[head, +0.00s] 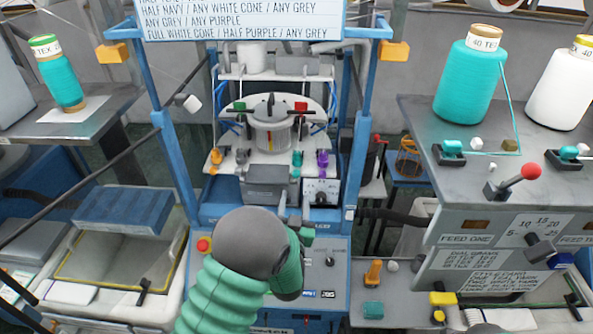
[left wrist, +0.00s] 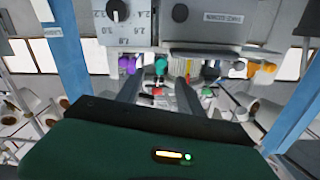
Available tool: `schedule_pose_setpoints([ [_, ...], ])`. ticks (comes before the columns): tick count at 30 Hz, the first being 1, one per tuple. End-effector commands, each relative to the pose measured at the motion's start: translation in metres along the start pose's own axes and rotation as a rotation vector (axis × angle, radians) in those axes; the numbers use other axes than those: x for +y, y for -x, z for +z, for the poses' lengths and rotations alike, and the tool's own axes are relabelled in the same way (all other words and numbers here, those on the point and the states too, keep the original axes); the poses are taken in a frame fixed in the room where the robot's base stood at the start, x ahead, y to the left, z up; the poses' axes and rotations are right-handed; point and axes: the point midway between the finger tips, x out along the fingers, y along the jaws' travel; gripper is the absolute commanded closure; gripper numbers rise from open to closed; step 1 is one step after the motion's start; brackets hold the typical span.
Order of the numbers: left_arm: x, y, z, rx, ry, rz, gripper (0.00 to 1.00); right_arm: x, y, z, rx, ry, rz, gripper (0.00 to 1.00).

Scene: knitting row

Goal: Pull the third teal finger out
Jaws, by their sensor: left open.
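In the head view, small coloured fingers stand on the white plate (head: 243,163) of the knitting machine. A teal finger (head: 297,158) stands right of centre, between the dial and the purple finger (head: 322,159). The wrist view is turned over; there the teal finger (left wrist: 160,67) shows beside the purple one (left wrist: 123,63). I cannot tell which teal finger is the third. My left gripper (head: 294,210) is below and in front of the plate. Its two fingers are spread and empty in the left wrist view (left wrist: 158,88), pointing toward the teal finger. My right gripper is not in view.
A grey box (head: 267,180) and a white dial panel (head: 321,190) sit at the machine's front edge, close to my gripper. Blue posts (head: 361,140) flank the machine. Teal (head: 467,80) and white (head: 562,85) yarn cones stand on the right table.

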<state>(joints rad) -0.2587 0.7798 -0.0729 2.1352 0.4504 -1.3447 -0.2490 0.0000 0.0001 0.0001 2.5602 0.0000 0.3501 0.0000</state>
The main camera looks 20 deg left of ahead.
Motion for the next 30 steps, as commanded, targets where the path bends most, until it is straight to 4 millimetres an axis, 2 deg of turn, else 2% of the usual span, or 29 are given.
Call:
schedule_pose_setpoints([
  [1, -0.002, -0.013, -0.005, 0.0, -0.001, -0.001, 0.56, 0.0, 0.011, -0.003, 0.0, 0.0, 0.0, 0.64],
  [6, -0.002, -0.056, -0.006, 0.001, 0.0, 0.0, 0.56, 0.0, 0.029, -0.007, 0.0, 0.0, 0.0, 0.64],
  [12, -0.001, -0.09, -0.003, 0.0, 0.001, 0.0, 0.56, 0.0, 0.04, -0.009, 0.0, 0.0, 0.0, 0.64],
  [16, 0.0, -0.097, -0.001, 0.0, 0.001, 0.002, 0.56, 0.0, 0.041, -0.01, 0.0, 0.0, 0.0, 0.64],
  [23, 0.0, -0.098, -0.001, 0.0, 0.001, 0.002, 0.57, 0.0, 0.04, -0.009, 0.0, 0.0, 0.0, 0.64],
  [30, 0.0, -0.098, -0.001, 0.0, 0.001, 0.002, 0.89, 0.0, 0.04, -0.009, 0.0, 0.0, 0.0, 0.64],
])
